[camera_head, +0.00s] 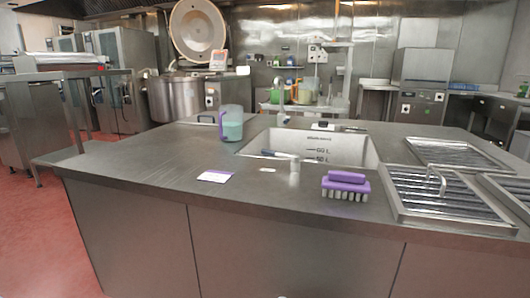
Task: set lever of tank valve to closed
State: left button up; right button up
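The steel tank (352,149) is a basin sunk in the middle of the counter, with litre marks on its inner back wall. At its front edge stands a short pale upright piece (294,165). Beside it a thin lever (280,154) with a bluish left end lies nearly level, pointing left along the tank's front edge. I take this for the tank valve lever; it is small, and I cannot tell whether it is set open or closed. Neither of my grippers is in view.
On the counter (130,170) are a jug (231,123) of greenish liquid, a white-purple card (215,176) and a purple brush (346,187). Steel grates (450,196) lie at the right. A large kettle (178,98) with a raised lid (198,30) stands behind. The counter's front left is clear.

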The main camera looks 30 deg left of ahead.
aim_at(296, 158)
jog(key=u, duration=0.05)
jog(key=k, duration=0.5)
jog(key=u, duration=1.15)
jog(key=i, duration=1.05)
jog(key=z, duration=1.1)
